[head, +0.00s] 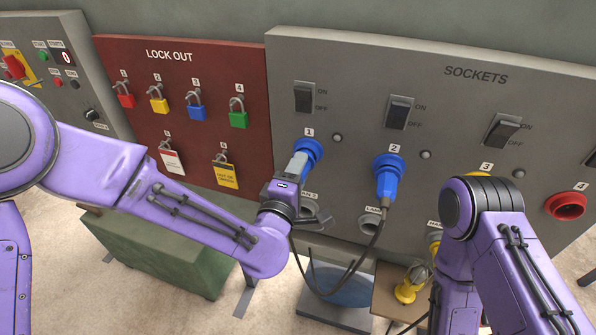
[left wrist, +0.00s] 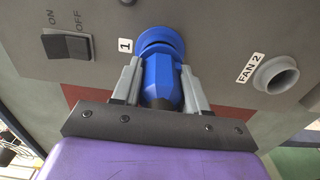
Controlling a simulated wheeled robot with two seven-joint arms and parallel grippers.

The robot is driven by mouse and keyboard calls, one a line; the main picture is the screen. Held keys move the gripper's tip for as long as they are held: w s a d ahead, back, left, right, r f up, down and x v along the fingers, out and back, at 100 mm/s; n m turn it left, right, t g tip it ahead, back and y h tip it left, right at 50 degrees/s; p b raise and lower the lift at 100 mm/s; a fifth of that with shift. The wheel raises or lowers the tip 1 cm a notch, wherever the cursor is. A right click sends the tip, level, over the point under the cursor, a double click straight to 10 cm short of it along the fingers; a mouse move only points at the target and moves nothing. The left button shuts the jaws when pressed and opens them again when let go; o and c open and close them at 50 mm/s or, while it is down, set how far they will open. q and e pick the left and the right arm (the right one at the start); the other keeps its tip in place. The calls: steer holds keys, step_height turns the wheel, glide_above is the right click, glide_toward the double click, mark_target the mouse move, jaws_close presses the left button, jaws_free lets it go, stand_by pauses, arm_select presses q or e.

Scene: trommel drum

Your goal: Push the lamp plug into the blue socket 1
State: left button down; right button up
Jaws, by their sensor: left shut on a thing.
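My left gripper (head: 294,171) is shut on a blue plug and is in front of the blue socket 1 (head: 310,149). In the left wrist view, the grey fingers of the left gripper (left wrist: 160,88) close on both sides of the plug (left wrist: 158,76). The plug's front is lined up with the round blue socket 1 (left wrist: 160,40) and appears to meet it; how deep it sits cannot be told. No label shows on the plug. My right arm comes in at the right, but its gripper is not visible.
Another blue plug (head: 386,184) sits at socket 2, its dark cable hanging down. Switches (head: 303,97) line the grey panel (head: 440,90). The grey holder marked FAN 2 (left wrist: 275,75) is empty. A yellow plug (head: 407,290) is low at the right. The red lockout board (head: 185,70) is left.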

arm_select(q)
steer(key=shift+w+d, duration=0.1)
steer(key=shift+w, duration=0.2)
steer(key=c, duration=0.5)
jaws_free()
steer(key=shift+s+f+b, duration=0.15)
steer(key=shift+s+b, duration=0.2)
steer(key=shift+s, duration=0.05)
steer(key=v, duration=0.9)
steer(key=shift+s, duration=0.35)
steer(key=shift+a, duration=0.25)
